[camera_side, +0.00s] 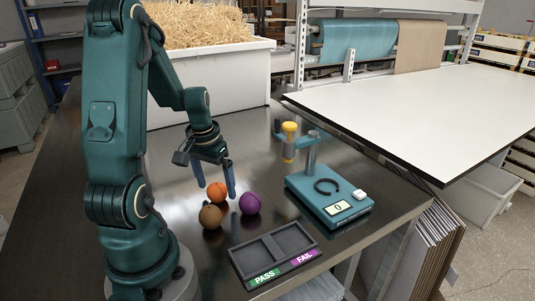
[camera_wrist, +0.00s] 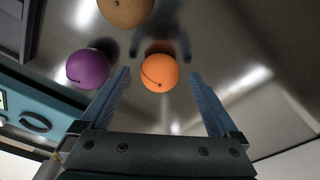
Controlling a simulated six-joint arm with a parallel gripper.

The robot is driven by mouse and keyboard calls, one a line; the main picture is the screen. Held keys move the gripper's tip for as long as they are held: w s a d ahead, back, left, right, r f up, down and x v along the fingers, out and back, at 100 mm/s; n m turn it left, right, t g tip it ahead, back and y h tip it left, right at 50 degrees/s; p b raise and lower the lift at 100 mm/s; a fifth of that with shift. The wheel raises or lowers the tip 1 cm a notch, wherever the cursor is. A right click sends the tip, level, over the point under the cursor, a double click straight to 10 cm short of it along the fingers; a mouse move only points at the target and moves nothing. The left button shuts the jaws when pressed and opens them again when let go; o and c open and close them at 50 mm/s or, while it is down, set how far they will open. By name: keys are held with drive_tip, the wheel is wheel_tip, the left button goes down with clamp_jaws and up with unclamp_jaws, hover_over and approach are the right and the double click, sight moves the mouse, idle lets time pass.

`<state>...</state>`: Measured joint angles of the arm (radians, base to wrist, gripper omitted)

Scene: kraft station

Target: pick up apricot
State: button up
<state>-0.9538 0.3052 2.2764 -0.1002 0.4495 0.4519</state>
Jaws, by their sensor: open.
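The apricot is a round orange fruit (camera_side: 217,191) with a dark crease, lying on the dark table. In the wrist view the apricot (camera_wrist: 159,72) lies centred between the fingers, near their tips. My gripper (camera_side: 214,194) is open and empty, its two blue fingers pointing down over the table by the apricot. In the wrist view my gripper (camera_wrist: 160,78) shows a finger on each side of the apricot with gaps to both. I cannot tell the exact height of the fingertips above the table.
A purple fruit (camera_side: 250,203) and a brown fruit (camera_side: 210,216) lie close to the apricot. A PASS/FAIL tray (camera_side: 240,262) is in front, and a teal scale (camera_side: 335,212) with a post stands to the right. A white bin of straw (camera_side: 215,75) is behind.

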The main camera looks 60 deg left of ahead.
drive_tip(key=shift+f, duration=0.4)
drive_tip(key=c, duration=1.5)
drive_tip(key=shift+o, duration=0.2)
drive_tip(key=shift+r, duration=0.15)
